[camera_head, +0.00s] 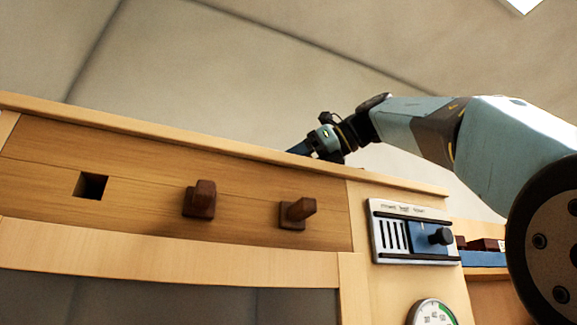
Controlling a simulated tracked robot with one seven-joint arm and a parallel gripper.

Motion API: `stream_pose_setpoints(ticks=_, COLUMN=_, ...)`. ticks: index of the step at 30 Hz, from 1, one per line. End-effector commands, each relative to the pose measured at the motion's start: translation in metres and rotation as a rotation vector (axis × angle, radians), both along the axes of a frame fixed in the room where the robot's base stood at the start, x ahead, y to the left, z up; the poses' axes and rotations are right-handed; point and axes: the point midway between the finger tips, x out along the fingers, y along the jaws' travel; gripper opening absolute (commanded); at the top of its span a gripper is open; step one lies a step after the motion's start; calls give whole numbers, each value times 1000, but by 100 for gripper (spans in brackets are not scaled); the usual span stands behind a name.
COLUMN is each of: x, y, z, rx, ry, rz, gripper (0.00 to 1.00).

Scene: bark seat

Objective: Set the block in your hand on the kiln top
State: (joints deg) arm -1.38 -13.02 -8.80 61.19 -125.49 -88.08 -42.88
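The kiln appears to be the pale wooden cabinet that fills the lower left, seen from below. Its top edge (230,143) slopes down to the right, and the top surface itself is out of sight. My gripper (300,149) is at the end of my arm, just above and behind this edge. Its fingertips are partly hidden by the edge. I cannot see a block in it, and I cannot tell whether it touches the top.
The kiln front has a square hole (91,185), two dark brown pegs (200,198) (297,212), a vent panel (413,232) with a black knob, and a round gauge (433,313). Dark brown blocks (486,244) sit on a blue surface (484,259) at right. Space above the kiln looks open.

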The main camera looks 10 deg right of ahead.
Motion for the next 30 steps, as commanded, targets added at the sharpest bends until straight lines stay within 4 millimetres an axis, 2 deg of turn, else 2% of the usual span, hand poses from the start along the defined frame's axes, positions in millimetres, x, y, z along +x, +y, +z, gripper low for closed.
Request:
stream_pose_setpoints(ticks=19, x=0, y=0, z=-10, rx=0, ry=0, rz=1, gripper=31)
stream_pose_setpoints(ticks=20, x=0, y=1, z=-10, rx=0, ry=1, rz=2, gripper=71)
stream_pose_setpoints(ticks=28, x=0, y=1, z=-10, rx=0, ry=0, rz=2, gripper=97)
stream_pose_setpoints(ticks=30, x=0, y=1, z=-10, rx=0, ry=0, rz=2, gripper=98)
